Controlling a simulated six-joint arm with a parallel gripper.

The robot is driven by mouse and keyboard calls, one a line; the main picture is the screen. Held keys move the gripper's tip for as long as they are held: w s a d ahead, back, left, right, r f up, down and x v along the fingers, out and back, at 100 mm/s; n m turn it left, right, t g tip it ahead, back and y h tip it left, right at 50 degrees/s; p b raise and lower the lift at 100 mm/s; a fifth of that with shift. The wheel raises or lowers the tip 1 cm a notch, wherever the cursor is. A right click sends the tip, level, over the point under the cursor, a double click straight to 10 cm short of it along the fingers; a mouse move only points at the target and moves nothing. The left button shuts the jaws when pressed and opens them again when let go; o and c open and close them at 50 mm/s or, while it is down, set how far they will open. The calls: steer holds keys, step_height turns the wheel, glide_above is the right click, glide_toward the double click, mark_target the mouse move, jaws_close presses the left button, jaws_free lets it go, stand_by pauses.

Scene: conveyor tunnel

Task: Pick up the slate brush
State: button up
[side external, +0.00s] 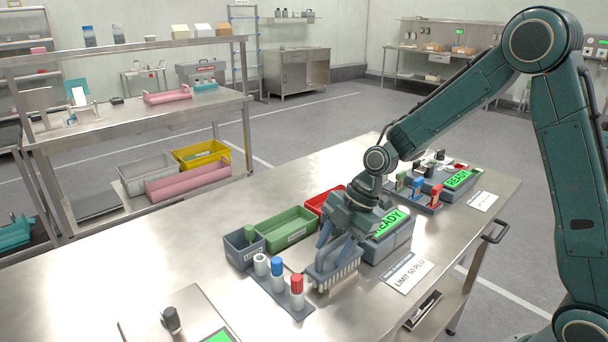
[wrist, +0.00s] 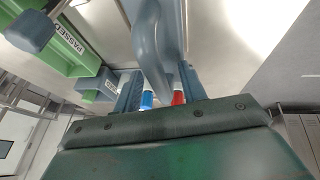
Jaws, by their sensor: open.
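The slate brush (side external: 333,263) is on the steel table in the side external view, its pale bristles pointing down. My gripper (side external: 343,232) is right above it, pointing down at its handle. In the wrist view the brush's curved blue-grey handle (wrist: 158,45) runs between my gripper's two fingers (wrist: 160,90), which are apart. I cannot tell whether either finger touches the handle. My gripper hides part of the handle in the side view.
A rack of bottles with white, blue and red caps (side external: 283,285) stands close left of the brush. Behind are a slate bin (side external: 244,248), a green bin (side external: 287,230) and a red bin (side external: 324,199). A READY display unit (side external: 390,240) is close right.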

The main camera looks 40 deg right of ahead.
jaws_close()
steer(key=shift+r, duration=0.1)
step_height(320, 180, up, 20)
stand_by(1.0)
stand_by(0.3)
steer(key=c, duration=0.8)
jaws_free()
jaws_close()
